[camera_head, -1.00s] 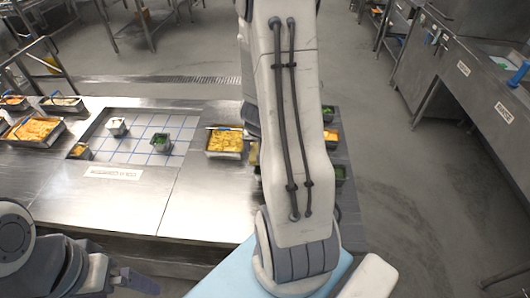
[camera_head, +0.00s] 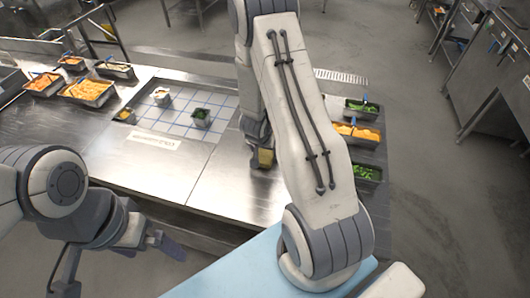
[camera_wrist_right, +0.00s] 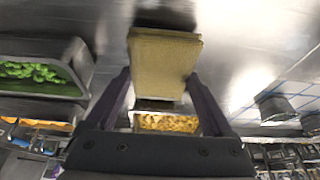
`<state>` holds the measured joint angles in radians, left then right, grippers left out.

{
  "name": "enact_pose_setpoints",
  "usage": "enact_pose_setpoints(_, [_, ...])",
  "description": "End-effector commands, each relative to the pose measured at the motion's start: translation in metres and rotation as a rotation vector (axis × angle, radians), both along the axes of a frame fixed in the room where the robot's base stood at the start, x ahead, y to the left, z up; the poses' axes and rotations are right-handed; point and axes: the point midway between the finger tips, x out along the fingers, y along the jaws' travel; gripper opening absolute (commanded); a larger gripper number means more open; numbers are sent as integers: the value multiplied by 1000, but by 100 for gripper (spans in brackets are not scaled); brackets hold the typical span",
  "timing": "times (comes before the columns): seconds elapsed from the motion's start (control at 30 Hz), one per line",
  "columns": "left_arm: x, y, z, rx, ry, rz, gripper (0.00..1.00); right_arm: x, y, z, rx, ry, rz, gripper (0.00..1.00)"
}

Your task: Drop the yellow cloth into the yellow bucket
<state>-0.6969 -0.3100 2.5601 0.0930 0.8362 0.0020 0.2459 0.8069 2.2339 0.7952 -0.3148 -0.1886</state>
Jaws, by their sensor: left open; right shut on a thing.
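The yellow cloth (camera_head: 265,157) is a folded, block-like pad held just above the steel counter in the head view. It also shows at the top middle of the right wrist view (camera_wrist_right: 165,62). My right gripper (camera_head: 262,148) is shut on it, with one dark finger on each side. My left gripper (camera_head: 168,246) is open and empty at the lower left, in front of the counter's near edge. I cannot clearly make out a yellow bucket in either view now.
Food trays stand at the counter's left, including one of orange food (camera_head: 87,92). Trays with green food (camera_head: 362,107) stand at the right. Small metal pots (camera_head: 201,120) stand on the blue-lined grid (camera_head: 172,122). The counter's front middle (camera_head: 215,185) is clear. Steel cabinets (camera_head: 495,75) line the right.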

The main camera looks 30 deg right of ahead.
Motion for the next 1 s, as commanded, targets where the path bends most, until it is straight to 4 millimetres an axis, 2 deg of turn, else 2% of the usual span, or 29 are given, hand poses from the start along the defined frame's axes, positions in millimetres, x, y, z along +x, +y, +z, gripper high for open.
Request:
enact_pose_setpoints(0.07, [0,0,-2,0,0,0,100,0,-1,-7,-1,1,0,33])
enact_pose_setpoints(0.47, [0,0,-5,0,0,0,100,0,0,-12,0,-1,0,33])
enact_pose_setpoints(0.5, [0,0,-4,0,0,0,100,0,0,-10,0,-1,0,100])
enact_pose_setpoints(0.77, [0,0,-2,0,0,0,100,0,0,-8,0,-1,0,100])
enact_pose_setpoints(0.87, [0,0,0,0,0,0,100,0,1,-1,-1,-2,2,100])
enact_pose_setpoints(1.0, [0,0,5,0,0,0,100,-6,8,22,0,-5,2,100])
